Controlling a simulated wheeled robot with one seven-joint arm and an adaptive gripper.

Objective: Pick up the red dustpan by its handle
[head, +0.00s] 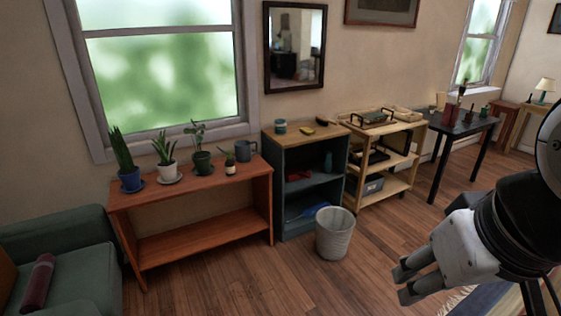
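A small red object (298,175), which looks like the red dustpan, lies on the middle shelf of the dark blue-grey cabinet (280,237). It is small and shaded, so I cannot make out its handle. My gripper (402,283) is at the lower right, in front of the cabinet and well apart from it. Its two fingers point left with a gap between them, and nothing shows in the gap.
A white wastebasket (334,236) stands on the floor before the cabinet's right side. A wooden plant bench (205,241) is at left, near a green sofa (80,255). A light wood shelf cart (400,184) stands at right.

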